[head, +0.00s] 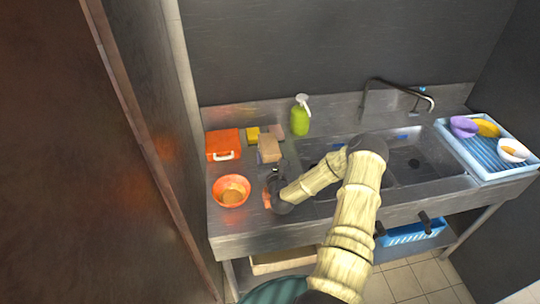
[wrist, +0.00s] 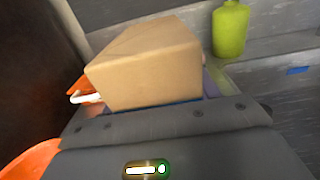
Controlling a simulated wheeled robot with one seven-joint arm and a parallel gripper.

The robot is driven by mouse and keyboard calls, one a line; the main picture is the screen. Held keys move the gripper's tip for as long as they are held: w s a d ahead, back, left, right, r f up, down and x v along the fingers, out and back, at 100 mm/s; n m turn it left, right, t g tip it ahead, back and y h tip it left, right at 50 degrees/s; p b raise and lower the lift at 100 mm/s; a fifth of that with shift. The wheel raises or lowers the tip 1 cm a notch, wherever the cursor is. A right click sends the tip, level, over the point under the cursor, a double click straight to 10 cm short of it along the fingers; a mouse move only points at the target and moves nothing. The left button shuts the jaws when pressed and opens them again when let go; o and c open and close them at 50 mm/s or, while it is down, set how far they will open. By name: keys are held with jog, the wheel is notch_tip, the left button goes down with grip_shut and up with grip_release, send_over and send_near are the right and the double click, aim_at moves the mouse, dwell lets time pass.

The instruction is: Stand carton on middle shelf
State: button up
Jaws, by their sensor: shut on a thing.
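The carton is a plain tan box (head: 269,149), seen above the counter between the orange box and the sink. It fills the upper middle of the wrist view (wrist: 150,65), slightly tilted there. My gripper (head: 274,168) is at its near side and shut on it. The fingertips are mostly hidden behind the dark gripper body in the wrist view. Whether the carton touches the counter is unclear. A pale board or tray (head: 283,262) shows low under the counter; I cannot tell whether it is the middle shelf.
On the counter (head: 240,245) are an orange box (head: 223,145), an orange bowl (head: 231,190), yellow and brownish blocks (head: 253,134) and a green bottle (head: 300,116). The sink (head: 412,162) and a blue rack with bowls (head: 480,157) lie right. A brown panel (head: 70,150) stands left.

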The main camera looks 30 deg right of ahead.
jog(key=shift+f, duration=0.15)
jog(key=o, duration=1.2)
jog(key=shift+c, duration=0.2)
jog(key=shift+r, duration=0.2)
jog(key=shift+s+f, duration=0.1)
jog(key=shift+s, duration=0.15)
jog(key=b+v, duration=0.4)
jog(key=v, duration=0.6)
jog(key=shift+s+a, duration=0.1)
jog(key=shift+s, duration=0.05)
jog(key=shift+s+a, duration=0.15)
jog(key=shift+s, duration=0.5)
